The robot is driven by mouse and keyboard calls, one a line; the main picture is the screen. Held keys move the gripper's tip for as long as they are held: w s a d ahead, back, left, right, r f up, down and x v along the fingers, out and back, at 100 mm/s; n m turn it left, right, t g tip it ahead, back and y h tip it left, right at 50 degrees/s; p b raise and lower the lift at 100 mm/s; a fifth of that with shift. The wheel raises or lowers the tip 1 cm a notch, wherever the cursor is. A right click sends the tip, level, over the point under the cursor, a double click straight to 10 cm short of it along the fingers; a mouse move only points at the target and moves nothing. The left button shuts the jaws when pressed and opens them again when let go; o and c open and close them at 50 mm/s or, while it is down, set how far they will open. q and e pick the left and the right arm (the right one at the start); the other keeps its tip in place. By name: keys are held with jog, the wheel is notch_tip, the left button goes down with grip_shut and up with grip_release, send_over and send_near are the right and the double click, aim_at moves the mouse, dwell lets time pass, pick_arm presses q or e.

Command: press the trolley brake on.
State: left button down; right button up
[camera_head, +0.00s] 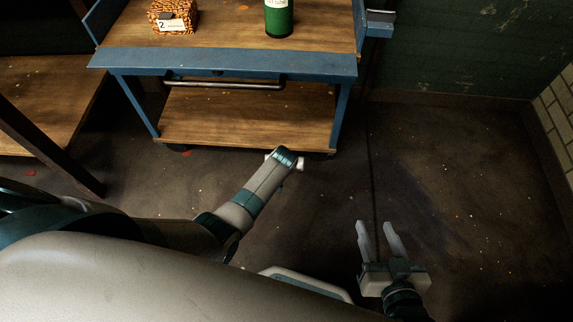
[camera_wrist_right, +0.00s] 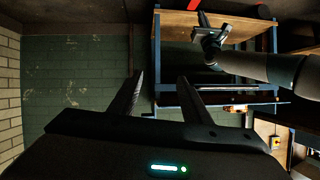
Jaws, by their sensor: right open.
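The trolley (camera_head: 220,62) has a blue frame and two wooden shelves, and it stands at the top of the head view. It also shows in the right wrist view (camera_wrist_right: 156,60). I cannot clearly make out its brake; a small red patch (camera_head: 187,153) shows below the lower shelf's front edge, too small to identify. My left gripper (camera_head: 287,160) is just in front of the lower shelf's right part; its jaws are not clear. It also shows in the right wrist view (camera_wrist_right: 203,30). My right gripper (camera_head: 378,232) is open and empty over bare floor, right of the trolley.
A metal bar (camera_head: 225,85) runs below the trolley's top edge. A patterned box (camera_head: 172,14) and a green bottle (camera_head: 279,18) stand on the top shelf. A dark post (camera_head: 50,150) and wooden surface (camera_head: 45,95) lie left. Floor (camera_head: 460,190) at right is clear, up to the walls.

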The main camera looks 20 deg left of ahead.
pick_arm(q)
jog(key=shift+s+r+p, duration=0.25)
jog(key=shift+r+p, duration=0.1)
jog(key=shift+r, duration=0.1)
pick_arm(e)
jog(key=shift+s+d+f+g+h, duration=0.15)
jog(key=shift+s+d+f+g, duration=0.35)
jog(key=shift+s+f, duration=0.2)
jog(key=shift+s+d+f+g+h, duration=0.15)
jog(key=shift+s+d+f+g, duration=0.2)
jog(key=shift+s+f+g, duration=0.3)
jog(key=shift+w+f, duration=0.1)
